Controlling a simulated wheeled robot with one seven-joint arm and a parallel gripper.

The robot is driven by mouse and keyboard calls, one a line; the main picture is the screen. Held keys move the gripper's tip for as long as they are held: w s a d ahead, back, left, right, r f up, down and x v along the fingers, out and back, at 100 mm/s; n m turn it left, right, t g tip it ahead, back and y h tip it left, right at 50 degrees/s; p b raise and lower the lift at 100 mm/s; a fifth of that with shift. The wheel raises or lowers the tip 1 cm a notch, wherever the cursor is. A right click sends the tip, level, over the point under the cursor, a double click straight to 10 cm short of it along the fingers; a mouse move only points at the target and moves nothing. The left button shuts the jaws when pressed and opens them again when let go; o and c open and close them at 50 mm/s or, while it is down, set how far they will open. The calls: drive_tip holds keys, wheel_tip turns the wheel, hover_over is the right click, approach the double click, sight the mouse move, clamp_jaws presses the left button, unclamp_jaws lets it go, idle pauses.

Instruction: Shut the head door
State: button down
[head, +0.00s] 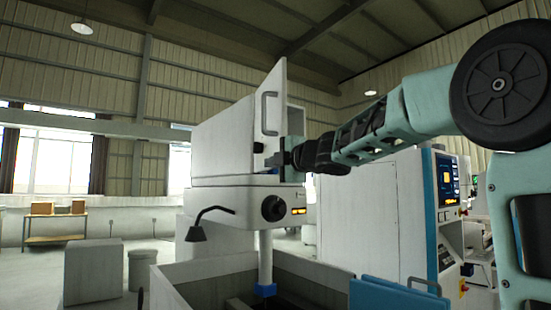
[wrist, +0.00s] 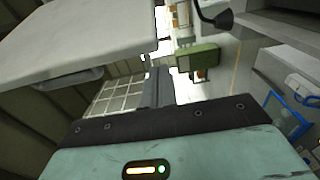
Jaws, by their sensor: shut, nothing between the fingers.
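The head door (head: 273,98) is a white upright panel with a grey bar handle (head: 266,113). It stands open, swung out from the white machine head (head: 222,145). My gripper (head: 264,156) is shut and empty, at the lower edge of the door and below its handle. In the wrist view the door (wrist: 85,38) fills the upper left, with its handle (wrist: 62,79) along the underside. The closed fingers (wrist: 158,85) point past the door's edge there. I cannot tell whether they touch it.
Below the head are a dial (head: 273,208), a lamp on a bent arm (head: 197,234) and an open tank (head: 205,283) with a blue panel (head: 395,298). A control cabinet (head: 372,215) stands to the right, behind my arm.

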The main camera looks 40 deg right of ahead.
drive_tip(key=shift+s+d+r, duration=0.1)
drive_tip(key=shift+s+d, duration=0.15)
drive_tip(key=shift+d, duration=0.35)
drive_tip(key=shift+s+d, duration=0.2)
drive_tip(key=shift+d, duration=0.35)
